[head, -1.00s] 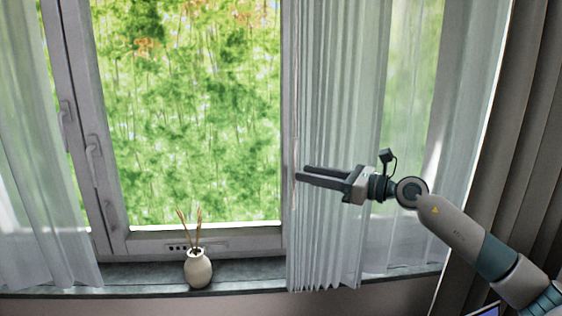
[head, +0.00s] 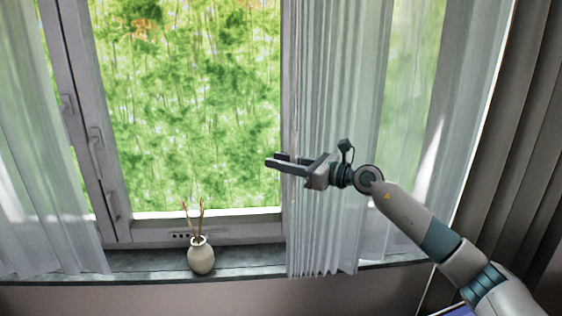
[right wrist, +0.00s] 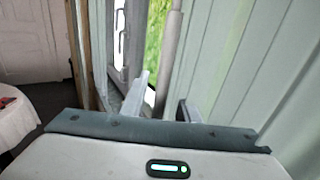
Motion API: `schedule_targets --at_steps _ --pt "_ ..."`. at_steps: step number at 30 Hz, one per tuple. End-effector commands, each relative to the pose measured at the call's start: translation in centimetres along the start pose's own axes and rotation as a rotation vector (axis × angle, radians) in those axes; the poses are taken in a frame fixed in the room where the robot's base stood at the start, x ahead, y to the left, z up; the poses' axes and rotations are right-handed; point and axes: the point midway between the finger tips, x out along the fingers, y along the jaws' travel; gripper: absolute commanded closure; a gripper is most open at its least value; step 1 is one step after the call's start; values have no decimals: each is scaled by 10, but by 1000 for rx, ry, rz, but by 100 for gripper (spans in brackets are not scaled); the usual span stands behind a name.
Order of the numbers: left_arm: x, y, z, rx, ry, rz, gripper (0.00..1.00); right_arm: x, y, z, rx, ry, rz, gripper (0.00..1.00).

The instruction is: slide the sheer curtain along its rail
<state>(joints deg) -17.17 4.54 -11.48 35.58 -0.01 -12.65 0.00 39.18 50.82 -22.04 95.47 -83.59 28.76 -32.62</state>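The sheer curtain (head: 322,90) hangs in pleats on the right of the window, gathered at its left edge and thinner further right. It also fills the right of the right wrist view (right wrist: 245,65). My right gripper (head: 274,160) points left across the curtain, its fingertips just past the curtain's left edge, in front of the glass. In the right wrist view its two fingers (right wrist: 162,92) stand apart. I cannot tell whether any cloth lies between them. A second sheer panel (head: 35,160) hangs at the far left. The rail is out of view. My left gripper is not in view.
A small vase (head: 201,257) with dry stems stands on the windowsill (head: 150,265), left of and below my gripper. Window handles (head: 96,140) stick out on the left frame. A heavy dark curtain (head: 515,130) hangs at the right. A white-covered table (right wrist: 18,115) shows in the wrist view.

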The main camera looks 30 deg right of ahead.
Motion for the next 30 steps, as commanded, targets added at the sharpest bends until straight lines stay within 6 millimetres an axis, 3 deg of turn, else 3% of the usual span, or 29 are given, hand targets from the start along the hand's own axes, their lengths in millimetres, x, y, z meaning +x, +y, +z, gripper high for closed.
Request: schedule_targets --at_steps 1,3,12,22,30 --pt "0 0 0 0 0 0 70 0 0 0 0 0 0 84" --pt "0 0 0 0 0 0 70 0 0 0 0 0 0 100" --pt "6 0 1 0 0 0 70 -4 -3 -2 -1 1 -1 100" --pt "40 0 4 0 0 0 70 -32 -23 -5 -1 0 -4 100" --pt "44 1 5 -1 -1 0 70 -41 -28 0 -1 0 -1 100"
